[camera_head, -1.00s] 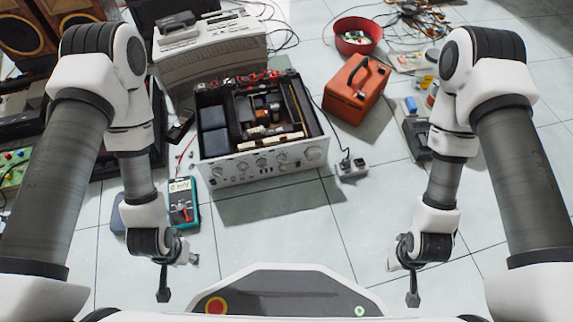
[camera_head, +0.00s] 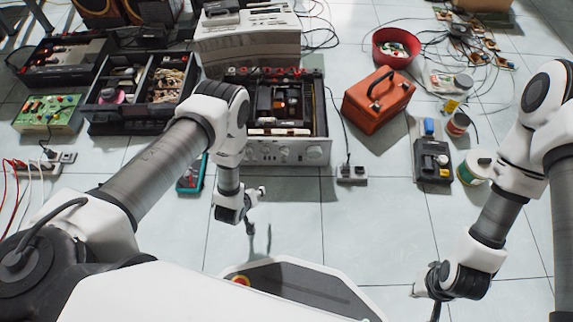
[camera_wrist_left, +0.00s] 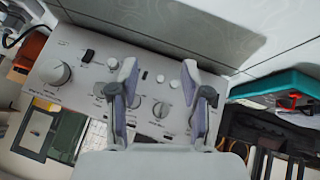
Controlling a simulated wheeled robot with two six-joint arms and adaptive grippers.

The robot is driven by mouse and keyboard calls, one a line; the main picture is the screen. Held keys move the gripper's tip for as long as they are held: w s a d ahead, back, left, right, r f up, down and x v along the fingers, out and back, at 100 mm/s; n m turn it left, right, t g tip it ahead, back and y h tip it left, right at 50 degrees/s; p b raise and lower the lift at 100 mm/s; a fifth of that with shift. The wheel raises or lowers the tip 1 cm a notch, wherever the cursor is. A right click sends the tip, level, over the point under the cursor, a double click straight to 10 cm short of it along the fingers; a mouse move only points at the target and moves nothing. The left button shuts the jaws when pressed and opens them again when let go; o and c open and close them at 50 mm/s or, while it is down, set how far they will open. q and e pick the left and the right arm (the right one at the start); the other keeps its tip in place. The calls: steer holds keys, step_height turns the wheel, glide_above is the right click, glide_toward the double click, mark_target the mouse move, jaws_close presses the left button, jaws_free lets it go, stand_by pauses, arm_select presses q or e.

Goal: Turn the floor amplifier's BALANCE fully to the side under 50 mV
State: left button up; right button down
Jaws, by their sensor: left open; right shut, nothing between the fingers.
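The floor amplifier (camera_head: 288,152) stands with its top open and its silver front panel towards me. My left gripper (camera_head: 254,208) is open in front of the panel, and my left arm hides the panel's left part. The left wrist view shows the panel (camera_wrist_left: 85,70) upside down, with the left gripper's spread fingers (camera_wrist_left: 160,75) over it. A small knob (camera_wrist_left: 160,109) shows between the fingers; contact cannot be told. The knob labels are too small to read. A teal meter (camera_head: 190,176) lies left of the amplifier, its display hidden. My right gripper (camera_head: 427,291) is shut and empty, low at the right.
A power strip (camera_head: 351,174) and an orange case (camera_head: 378,100) are right of the amplifier. A black device (camera_head: 432,160) and a tin (camera_head: 474,168) stand further right. Black crates (camera_head: 135,92) stand at the left. The tiles in front of the amplifier are clear.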

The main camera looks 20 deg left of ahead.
mark_target(284, 162)
arm_select(q)
steer(key=w+f+t, duration=0.1)
steer(key=w+d+f+n+t, duration=0.1)
steer(key=w, duration=0.1)
steer(key=w+d+f+n+t, duration=0.1)
steer(key=shift+w, duration=0.3)
steer(key=w+n+t, duration=0.1)
steer(key=d+t, duration=0.1)
steer(key=w+d+n+t, duration=0.1)
steer(key=shift+w+d+f+n+t+h+p, duration=0.15)
steer(key=shift+w+n+t+h+p, duration=0.15)
steer(key=shift+w+t+p, duration=0.1)
steer(key=shift+w+d+r+n+t, duration=0.1)
steer(key=shift+d+r+n+t, duration=0.15)
steer(key=shift+n+t, duration=0.15)
steer(key=shift+w+d, duration=0.1)
steer(key=shift+w, duration=0.15)
steer(key=b+x, duration=0.4)
steer(key=x, duration=0.2)
steer(key=shift+w+f, duration=0.2)
steer(key=shift+w, duration=0.2)
steer(key=shift+w+r, duration=0.1)
steer(key=shift+w, duration=0.3)
jaws_close()
